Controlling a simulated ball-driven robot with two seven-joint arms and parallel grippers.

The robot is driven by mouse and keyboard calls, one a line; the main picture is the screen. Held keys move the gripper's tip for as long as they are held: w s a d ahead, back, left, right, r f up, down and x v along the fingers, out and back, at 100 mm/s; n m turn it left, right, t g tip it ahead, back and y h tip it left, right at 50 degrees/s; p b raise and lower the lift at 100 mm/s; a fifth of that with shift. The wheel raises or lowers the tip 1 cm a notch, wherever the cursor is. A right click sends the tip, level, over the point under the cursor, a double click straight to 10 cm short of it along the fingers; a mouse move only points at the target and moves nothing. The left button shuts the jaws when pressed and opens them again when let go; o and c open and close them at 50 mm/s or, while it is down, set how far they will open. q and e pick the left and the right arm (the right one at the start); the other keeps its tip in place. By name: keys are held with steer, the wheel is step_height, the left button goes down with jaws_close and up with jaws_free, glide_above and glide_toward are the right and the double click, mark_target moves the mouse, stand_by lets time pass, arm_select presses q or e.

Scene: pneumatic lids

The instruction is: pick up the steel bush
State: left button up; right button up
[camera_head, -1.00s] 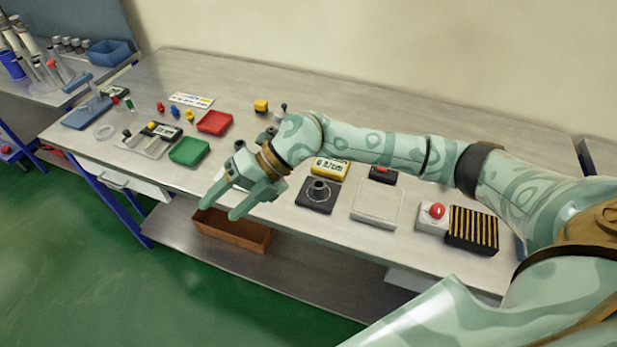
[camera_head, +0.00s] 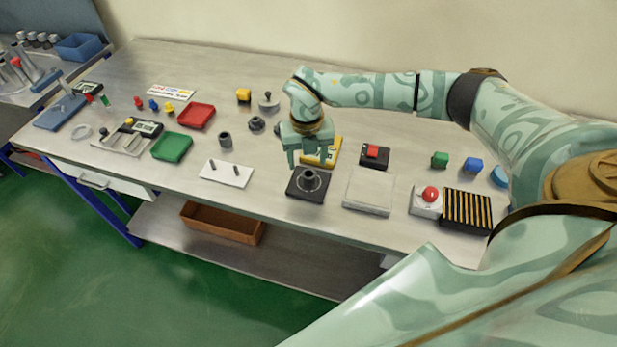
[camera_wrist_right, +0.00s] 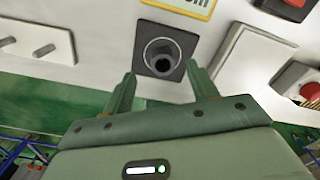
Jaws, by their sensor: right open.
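A dark grey hollow round piece, which looks like the steel bush (camera_head: 309,181), stands upright on a black square plate (camera_head: 296,192) near the table's front edge. In the right wrist view the bush (camera_wrist_right: 161,47) shows its open bore from above, on its square plate (camera_wrist_right: 182,46). My right gripper (camera_head: 311,161) is open and empty, pointing down just above and behind the bush in the head view. In the right wrist view its two fingertips (camera_wrist_right: 161,72) lie to either side of the bush, apart from it. My left gripper is not in view.
Behind the bush lies a yellow device (camera_head: 322,155), partly hidden by my gripper. A pale square tray (camera_head: 369,191) is at its right, a white plate with two pins (camera_head: 226,174) at its left. Another dark grey cylinder (camera_head: 225,139) stands farther left.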

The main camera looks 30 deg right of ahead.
mark_target(309, 173)
steer(key=f, duration=0.2)
steer(key=s+f, duration=0.1)
steer(key=f, duration=0.1)
steer(key=shift+f, duration=0.35)
steer(key=shift+w+f, duration=0.15)
steer(key=shift+f, duration=0.2)
steer(key=c, duration=1.1)
steer(key=shift+c, duration=0.7)
steer(key=shift+r, duration=0.15)
